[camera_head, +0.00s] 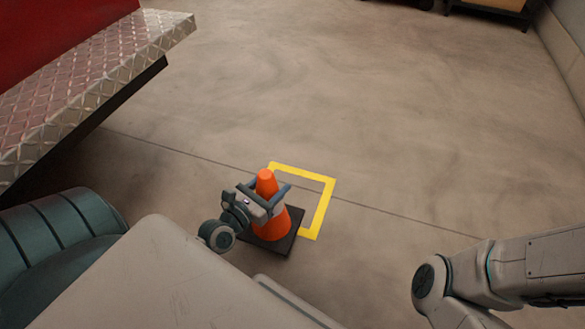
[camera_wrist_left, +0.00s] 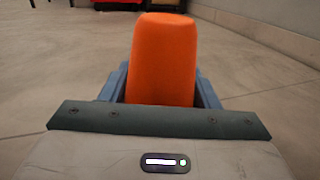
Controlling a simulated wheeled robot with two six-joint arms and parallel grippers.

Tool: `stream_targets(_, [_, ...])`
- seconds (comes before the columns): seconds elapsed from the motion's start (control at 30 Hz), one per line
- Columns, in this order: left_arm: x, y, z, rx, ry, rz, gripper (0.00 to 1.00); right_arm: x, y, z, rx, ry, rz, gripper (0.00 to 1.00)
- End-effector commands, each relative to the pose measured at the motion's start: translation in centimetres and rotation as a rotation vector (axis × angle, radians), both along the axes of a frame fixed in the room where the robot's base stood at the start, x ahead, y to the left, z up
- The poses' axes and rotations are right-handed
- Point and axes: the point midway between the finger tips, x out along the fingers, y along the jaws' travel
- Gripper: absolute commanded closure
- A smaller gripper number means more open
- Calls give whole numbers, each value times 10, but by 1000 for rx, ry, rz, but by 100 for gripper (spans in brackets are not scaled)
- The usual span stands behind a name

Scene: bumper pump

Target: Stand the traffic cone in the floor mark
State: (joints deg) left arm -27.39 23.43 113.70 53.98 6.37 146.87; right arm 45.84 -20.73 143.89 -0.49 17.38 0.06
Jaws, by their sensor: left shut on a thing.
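An orange traffic cone (camera_head: 266,184) with a dark square base (camera_head: 284,243) stands upright near the bottom middle of the head view. My left gripper (camera_head: 277,194) is shut on the cone's upper part. In the left wrist view the cone (camera_wrist_left: 163,60) rises between the two blue-grey fingers (camera_wrist_left: 160,90). The yellow square floor mark (camera_head: 322,208) shows behind and to the right of the cone. The base covers part of the mark from this view and appears offset toward the lower left. Whether the base touches the floor I cannot tell. My right gripper is out of view.
A red body with a diamond-plate step (camera_head: 110,80) stands at the upper left. A wooden-edged cabinet (camera_head: 490,8) is by the wall at the upper right. The concrete floor (camera_head: 400,110) around the mark is clear.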

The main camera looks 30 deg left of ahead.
Motion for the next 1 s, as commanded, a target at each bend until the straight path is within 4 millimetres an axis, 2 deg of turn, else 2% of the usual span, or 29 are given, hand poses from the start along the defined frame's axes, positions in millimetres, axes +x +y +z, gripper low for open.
stream_targets(0.27, [51,8,-2,-2,-8,1,100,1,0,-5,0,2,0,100])
stream_targets(0.5, [107,18,-10,-1,-9,1,100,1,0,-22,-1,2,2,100])
stream_targets(0.63, [131,23,-13,-1,-8,1,100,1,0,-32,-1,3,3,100])
stream_targets(0.8, [147,26,-12,-1,-6,0,100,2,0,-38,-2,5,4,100])
stream_targets(1.0, [149,26,-19,0,-4,0,100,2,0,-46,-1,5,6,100])
